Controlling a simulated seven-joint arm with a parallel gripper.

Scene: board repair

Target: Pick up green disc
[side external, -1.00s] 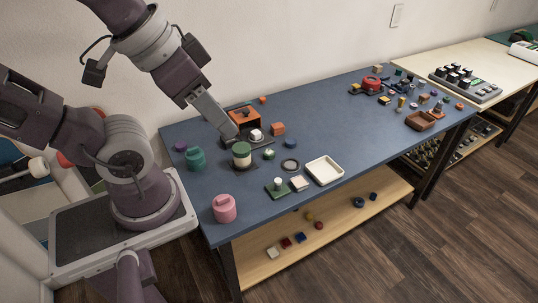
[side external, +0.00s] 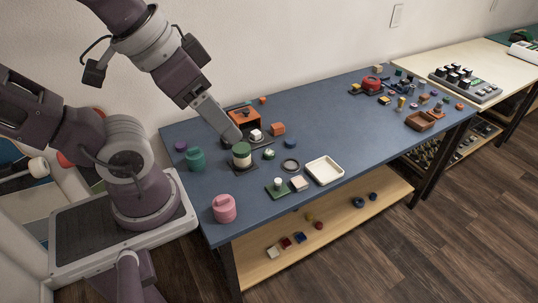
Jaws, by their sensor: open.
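A green disc (side external: 241,149) sits on top of a pale round piece on a dark square base (side external: 245,167), left of centre on the blue table. My gripper (side external: 234,137) is just above the disc, pointing down and to the right. Its fingers are small in this view, and the gap between them is hard to see. Nothing shows held in it. I cannot tell whether a finger touches the disc.
A teal canister (side external: 195,159) stands left of the disc and a pink canister (side external: 224,208) at the front left corner. An orange box (side external: 243,118) is behind. A dark ring (side external: 290,166) and a cream tray (side external: 324,181) lie to the right. Clear table (side external: 330,127) extends right.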

